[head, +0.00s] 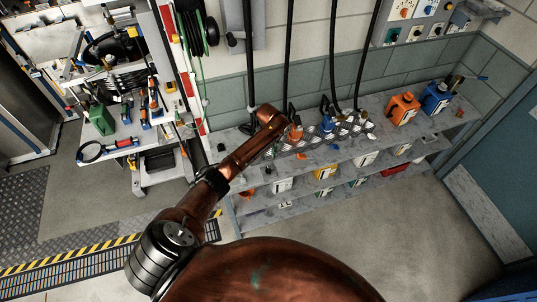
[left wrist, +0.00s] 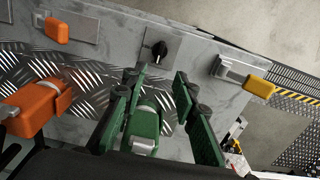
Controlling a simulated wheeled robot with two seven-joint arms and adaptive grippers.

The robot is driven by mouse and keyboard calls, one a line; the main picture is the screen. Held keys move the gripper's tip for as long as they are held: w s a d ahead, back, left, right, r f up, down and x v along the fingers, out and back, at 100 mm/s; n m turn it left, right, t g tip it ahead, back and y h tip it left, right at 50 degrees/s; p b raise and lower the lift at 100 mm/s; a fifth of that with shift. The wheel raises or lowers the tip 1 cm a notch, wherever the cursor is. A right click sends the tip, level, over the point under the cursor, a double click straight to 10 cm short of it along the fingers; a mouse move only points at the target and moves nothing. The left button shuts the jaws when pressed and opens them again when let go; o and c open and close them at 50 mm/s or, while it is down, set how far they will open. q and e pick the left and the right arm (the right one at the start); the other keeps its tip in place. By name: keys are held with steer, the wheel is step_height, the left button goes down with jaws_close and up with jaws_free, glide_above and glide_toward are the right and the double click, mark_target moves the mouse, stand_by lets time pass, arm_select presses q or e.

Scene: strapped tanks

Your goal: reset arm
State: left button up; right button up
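My left arm reaches from the lower left in the head view, and its gripper end (head: 268,118) is over the left end of the shelf; its fingers are hard to make out there. In the left wrist view the left gripper (left wrist: 160,82) has its two fingers spread apart. A green nozzle (left wrist: 146,120) shows between the fingers; I cannot tell whether they touch it. An orange nozzle (left wrist: 35,108) is left of them, and also shows in the head view (head: 296,131). A blue nozzle (head: 328,121) is right of it. My right gripper is not in view.
The grey shelf (head: 225,172) has a diamond plate (left wrist: 85,75). An orange canister (head: 403,107) and a blue canister (head: 437,99) stand on its right. Black hoses (head: 333,55) hang above. A green canister (head: 101,119) is on the left bench. The floor at right (head: 400,225) is clear.

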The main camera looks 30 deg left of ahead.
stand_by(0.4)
arm_select(q)
steer(key=s+d+f+m+t, duration=0.1)
steer(key=s+d+f+m, duration=0.25)
steer(key=s, duration=0.65)
steer(key=s+d+f+m+t, duration=0.1)
steer(key=s+d+f+m, duration=0.25)
steer(key=s, duration=0.55)
steer(key=s+a+r+m+t+y, duration=0.1)
steer(key=s+a+r+m, duration=0.1)
steer(key=s+r, duration=0.5)
steer(key=s+a+r+m+t, duration=0.1)
steer(key=s+a+r, duration=0.15)
steer(key=s, duration=0.85)
step_height(320, 180, down, 36)
steer(key=s+d+f+g+b, duration=0.1)
steer(key=s+d+g+b, duration=0.1)
steer(key=b, duration=0.5)
steer(key=s+f+b, duration=0.3)
steer(key=s+f, duration=0.7)
steer(key=f, duration=0.2)
steer(key=s+f+m+g+b, duration=0.1)
steer(key=s+f+b, duration=0.2)
steer(key=s+f, duration=0.6)
step_height(320, 180, down, 3)
steer(key=shift+s+d+h, duration=0.2)
steer(key=shift+s+h, duration=0.15)
steer(key=shift+h, duration=0.05)
